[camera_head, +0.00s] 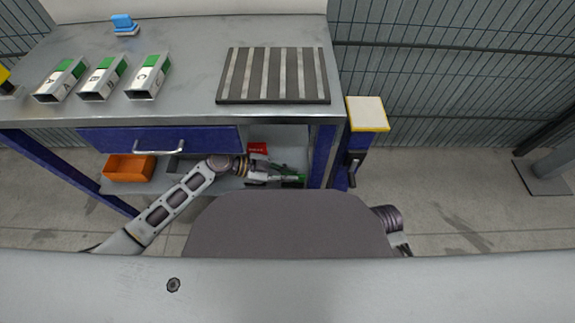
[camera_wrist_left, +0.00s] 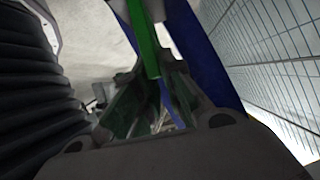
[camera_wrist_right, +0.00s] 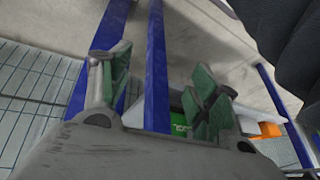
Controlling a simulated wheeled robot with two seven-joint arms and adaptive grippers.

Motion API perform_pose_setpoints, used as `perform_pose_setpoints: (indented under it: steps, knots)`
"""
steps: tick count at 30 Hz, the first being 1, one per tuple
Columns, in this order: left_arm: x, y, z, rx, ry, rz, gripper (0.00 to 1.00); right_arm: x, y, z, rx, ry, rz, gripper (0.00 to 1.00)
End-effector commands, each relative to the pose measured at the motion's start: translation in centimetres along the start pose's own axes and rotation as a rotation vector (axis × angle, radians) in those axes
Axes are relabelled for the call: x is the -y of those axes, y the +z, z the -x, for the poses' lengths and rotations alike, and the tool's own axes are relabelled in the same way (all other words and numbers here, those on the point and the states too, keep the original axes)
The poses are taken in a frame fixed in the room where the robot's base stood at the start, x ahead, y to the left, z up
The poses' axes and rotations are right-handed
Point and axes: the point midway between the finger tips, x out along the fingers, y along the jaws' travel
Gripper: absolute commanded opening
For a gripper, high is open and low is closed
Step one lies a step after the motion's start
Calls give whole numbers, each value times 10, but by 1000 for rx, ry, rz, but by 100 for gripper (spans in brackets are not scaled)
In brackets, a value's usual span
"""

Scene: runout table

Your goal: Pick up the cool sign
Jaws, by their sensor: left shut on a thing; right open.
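The cool sign appears to be a green piece (camera_head: 293,181) at the lower shelf's right end in the head view. My left gripper (camera_head: 284,178) reaches under the drawer and is shut on it. In the left wrist view the sign (camera_wrist_left: 144,40) shows as a narrow green strip, edge-on, between the fingers (camera_wrist_left: 155,88). In the right wrist view a green face with pale lettering (camera_wrist_right: 180,124) shows, partly hidden behind a finger; the lettering is too small to read. My right gripper (camera_wrist_right: 160,75) is open and empty. In the head view my body mostly hides the right arm.
A red block (camera_head: 257,148) and an orange bin (camera_head: 129,167) are on the lower shelf. A blue drawer (camera_head: 160,139) and a blue table leg (camera_head: 322,155) border the left gripper's space. A yellow-edged post (camera_head: 367,114) stands right of the table.

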Motion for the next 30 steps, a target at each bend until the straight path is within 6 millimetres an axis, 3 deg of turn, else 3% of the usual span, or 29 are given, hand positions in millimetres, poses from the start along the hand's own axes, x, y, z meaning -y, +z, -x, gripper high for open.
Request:
perform_pose_setpoints:
  steps: [18, 30]
  knots:
    - [-91, -24, 7, -1, 2, 1, 0, -4, -7, 40, 69, 41, 16, 61]
    - [-129, -34, 10, -1, 0, 0, 0, -6, -11, 55, 92, 57, 21, 61]
